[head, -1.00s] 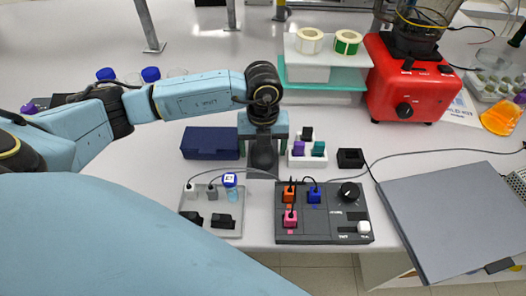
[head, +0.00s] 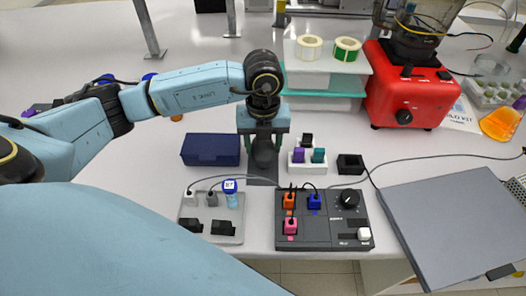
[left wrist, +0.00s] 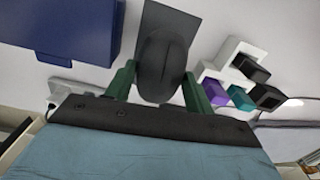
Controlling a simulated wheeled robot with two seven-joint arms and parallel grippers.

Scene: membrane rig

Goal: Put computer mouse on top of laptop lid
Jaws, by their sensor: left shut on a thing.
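The dark computer mouse (head: 264,154) is at the middle of the table, over a dark grey pad (head: 262,181). My left gripper (head: 263,146) points down with its green fingers on either side of the mouse and is shut on it. In the left wrist view the mouse (left wrist: 163,60) sits between the two fingers, with the pad (left wrist: 172,18) behind it. Whether the mouse still touches the pad is hard to tell. The laptop lid (head: 450,220) is a large flat grey panel at the right front edge. My right gripper is not in view.
A dark blue box (head: 211,148) stands left of the gripper, a white holder (head: 298,166) with coloured blocks to the right. A grey tray (head: 236,240) and a control box (head: 305,240) with cables lie in front. A red blender (head: 410,98) stands behind right. A cable runs towards the laptop.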

